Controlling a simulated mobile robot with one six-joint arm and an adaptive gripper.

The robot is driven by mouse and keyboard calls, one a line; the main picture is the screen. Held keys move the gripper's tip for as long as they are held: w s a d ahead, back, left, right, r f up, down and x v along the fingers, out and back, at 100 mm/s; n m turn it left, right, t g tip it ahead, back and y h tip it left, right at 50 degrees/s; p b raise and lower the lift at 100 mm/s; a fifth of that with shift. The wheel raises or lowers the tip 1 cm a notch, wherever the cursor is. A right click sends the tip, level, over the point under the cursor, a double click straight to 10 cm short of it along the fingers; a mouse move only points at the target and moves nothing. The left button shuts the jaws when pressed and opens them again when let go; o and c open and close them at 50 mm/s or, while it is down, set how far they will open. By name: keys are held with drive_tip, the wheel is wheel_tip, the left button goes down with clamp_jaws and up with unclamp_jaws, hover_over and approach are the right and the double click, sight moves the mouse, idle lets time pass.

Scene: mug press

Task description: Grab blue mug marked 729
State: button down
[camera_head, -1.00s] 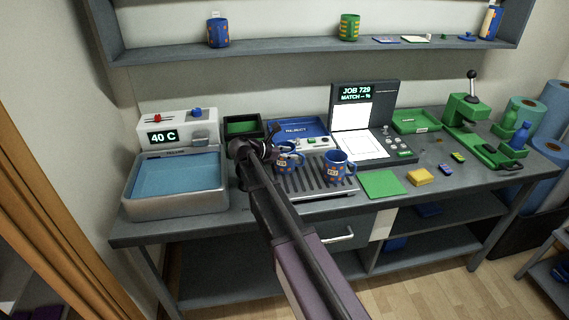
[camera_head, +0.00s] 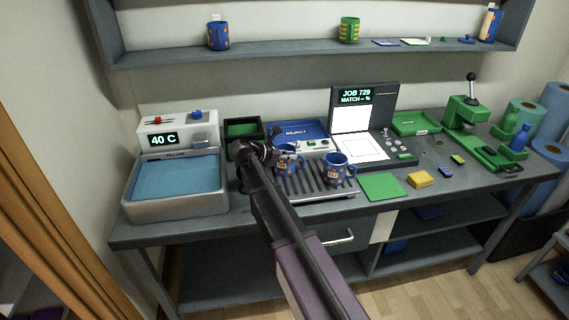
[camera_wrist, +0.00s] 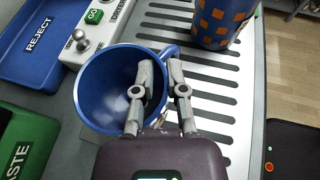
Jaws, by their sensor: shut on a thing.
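A blue mug (camera_wrist: 88,95) with an orange pattern stands on the slatted grill (camera_head: 314,190). It also shows in the head view (camera_head: 290,164), partly hidden by my arm. My gripper (camera_wrist: 161,72) is shut on its wall near the handle, with one finger inside the mouth and one outside. In the wrist view the mug seems empty, its opening facing up. A second blue mug with orange squares (camera_head: 337,171) stands upright to its right on the grill, and shows at the top of the wrist view (camera_wrist: 219,22). The numbers on both mugs are too small to read.
A water basin (camera_head: 176,205) is at the left. The scanner screen (camera_head: 356,95) reads job 729. A green mat (camera_head: 382,187) and a yellow block (camera_head: 419,177) lie right.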

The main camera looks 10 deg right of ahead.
drive_tip(key=shift+r, duration=0.1)
idle(0.3)
drive_tip(key=s+d+r+p, duration=0.2)
drive_tip(key=s, duration=0.5)
drive_tip(key=s+d+r+p, duration=0.2)
drive_tip(key=s+d+p, duration=0.1)
drive_tip(key=s, duration=0.5)
drive_tip(key=shift+d+r, duration=0.2)
drive_tip(key=shift+r, duration=0.15)
